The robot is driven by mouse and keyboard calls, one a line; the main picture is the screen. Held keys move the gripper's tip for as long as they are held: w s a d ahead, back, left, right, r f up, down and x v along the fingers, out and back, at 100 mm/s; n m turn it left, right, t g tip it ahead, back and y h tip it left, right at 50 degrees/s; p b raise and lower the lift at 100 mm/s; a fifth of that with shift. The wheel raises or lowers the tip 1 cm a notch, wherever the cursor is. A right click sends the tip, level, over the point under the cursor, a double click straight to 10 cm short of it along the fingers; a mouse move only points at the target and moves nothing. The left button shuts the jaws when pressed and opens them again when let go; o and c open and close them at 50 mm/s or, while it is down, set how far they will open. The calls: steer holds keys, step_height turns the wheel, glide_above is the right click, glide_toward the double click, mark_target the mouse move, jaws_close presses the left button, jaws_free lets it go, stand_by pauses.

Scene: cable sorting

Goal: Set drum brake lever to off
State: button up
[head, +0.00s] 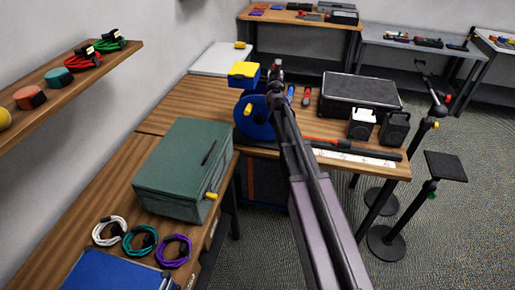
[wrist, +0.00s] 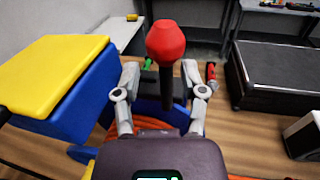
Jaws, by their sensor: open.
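In the wrist view, a lever with a red knob (wrist: 166,42) on a dark shaft (wrist: 166,88) stands upright between the fingers of my gripper (wrist: 161,76). The fingers are spread, one on each side, with gaps to the shaft. In the head view, my gripper (head: 275,72) is above the blue drum (head: 252,126), beside the yellow-topped blue box (head: 243,71). The lever cannot be made out there. Orange cable (wrist: 155,125) on the drum shows below the fingers in the wrist view. The lever's base is hidden.
A black case (head: 360,93) and two small boxes, one white-fronted (head: 361,124), stand right of the drum. A green box (head: 184,168) and coiled cables (head: 140,241) are on the nearer bench. Loose red and blue tools (head: 306,96) lie behind my arm.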

steer(key=s+a, duration=0.1)
steer(key=s, duration=1.1)
steer(key=s+a+f+n+g+y+b, duration=0.1)
steer(key=s+a+f+n+g+y, duration=0.2)
steer(key=n, duration=0.6)
steer(key=s+a+f+n+g+y, duration=0.1)
steer(key=s+a+f+n+y, duration=0.3)
steer(key=n, duration=0.6)
steer(key=s+a+f+n+g+y+b, duration=0.1)
steer(key=s+f+n+g, duration=0.5)
steer(key=n, duration=0.4)
steer(key=shift+s+f, duration=0.6)
steer(key=shift+f, duration=0.3)
